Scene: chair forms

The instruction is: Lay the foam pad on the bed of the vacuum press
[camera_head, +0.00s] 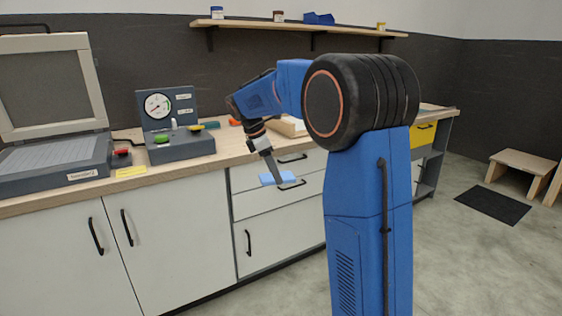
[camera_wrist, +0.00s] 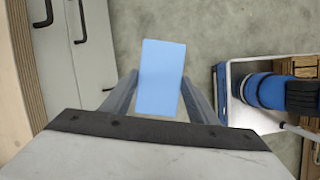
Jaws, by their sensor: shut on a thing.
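The foam pad (camera_head: 277,179) is a light blue flat block. My gripper (camera_head: 272,174) is shut on it and holds it in the air in front of the drawers, below the counter's front edge. In the wrist view the pad (camera_wrist: 161,76) sits between the two fingers of my gripper (camera_wrist: 160,90), with floor below. The vacuum press (camera_head: 55,175) stands on the counter at the left of the head view. Its framed lid (camera_head: 50,85) is raised, and its grey lined bed (camera_head: 50,153) is bare.
A grey control box with a gauge (camera_head: 158,105), a green button and a yellow button stands right of the press. A yellow label (camera_head: 131,171) lies on the wooden counter (camera_head: 232,147). A shelf (camera_head: 290,25) hangs above. A step stool (camera_head: 525,163) and a dark mat (camera_head: 493,206) are at right.

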